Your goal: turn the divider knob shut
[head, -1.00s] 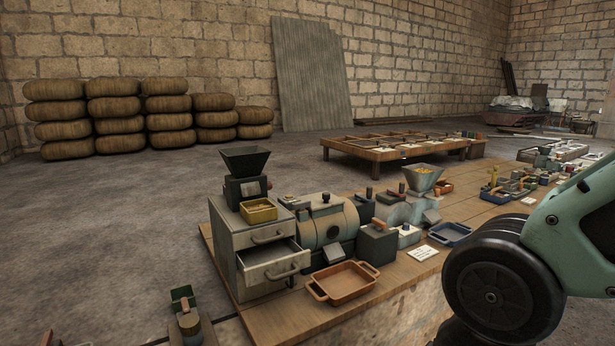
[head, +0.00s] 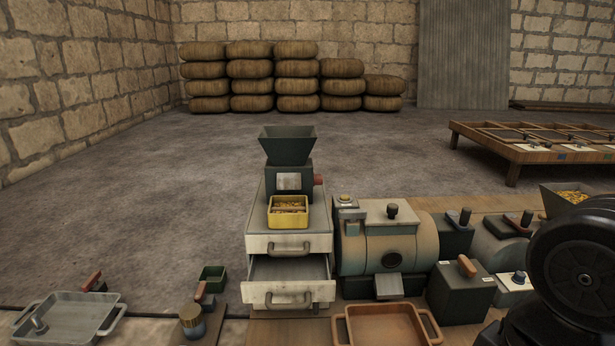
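Several knobs and handles show in the head view, and I cannot tell by any marking which is the divider knob. A wooden-coloured handle (head: 467,266) stands on top of a dark box (head: 460,295) right of the drum machine. A small dark knob (head: 518,278) with a pale collar sits on a light box to its right. A dark knob (head: 392,210) tops the drum machine (head: 385,248). A red knob (head: 319,180) is on the side of the small hopper mill (head: 289,183). My gripper is out of view; only a dark, round part of my arm shows at the right edge.
A two-drawer cabinet (head: 258,244) has its lower drawer pulled out, with a yellow tray (head: 288,218) on top. An orange-brown tray (head: 387,306) lies at the front. A grey tray (head: 60,306) is at the left. Open floor lies behind, before stacked sacks (head: 274,85).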

